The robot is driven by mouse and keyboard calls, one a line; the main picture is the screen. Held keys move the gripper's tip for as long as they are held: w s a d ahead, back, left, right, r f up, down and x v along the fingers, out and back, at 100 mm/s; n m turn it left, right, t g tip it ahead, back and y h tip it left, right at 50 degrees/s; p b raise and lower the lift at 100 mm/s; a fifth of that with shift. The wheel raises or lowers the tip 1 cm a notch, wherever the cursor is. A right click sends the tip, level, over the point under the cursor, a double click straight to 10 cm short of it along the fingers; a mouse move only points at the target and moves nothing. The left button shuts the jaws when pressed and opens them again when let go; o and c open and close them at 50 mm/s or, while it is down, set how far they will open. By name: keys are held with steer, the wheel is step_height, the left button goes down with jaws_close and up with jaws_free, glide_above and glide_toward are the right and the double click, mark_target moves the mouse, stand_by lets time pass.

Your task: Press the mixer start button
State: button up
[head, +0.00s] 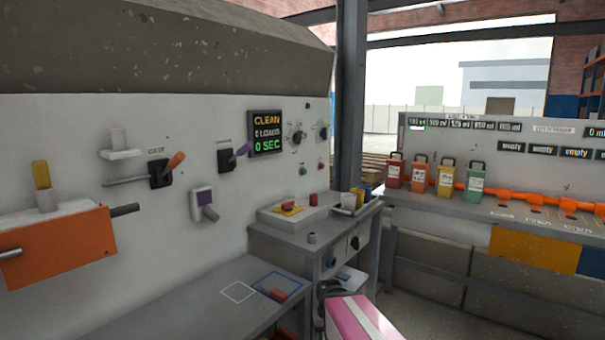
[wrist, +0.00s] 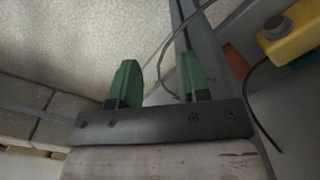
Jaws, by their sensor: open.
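My gripper (wrist: 159,78) shows in the wrist view with two green fingers spread apart and nothing between them. At the top right of that view a yellow box (wrist: 300,32) carries a round grey button (wrist: 274,27); it lies to the right of the fingers, apart from them. No readable label shows which button starts the mixer. The fingertips are not clear in the head view.
A grey bench (head: 195,308) runs below the white panel, and a grey cabinet (head: 322,250) stands at its right end. Orange and purple levers stick out of the panel. Several coloured canisters stand on a far counter (head: 510,215). In the wrist view a dark cable hangs by the yellow box.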

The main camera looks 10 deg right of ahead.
steer(key=shift+c, duration=0.3)
jaws_close()
stand_by(1.7)
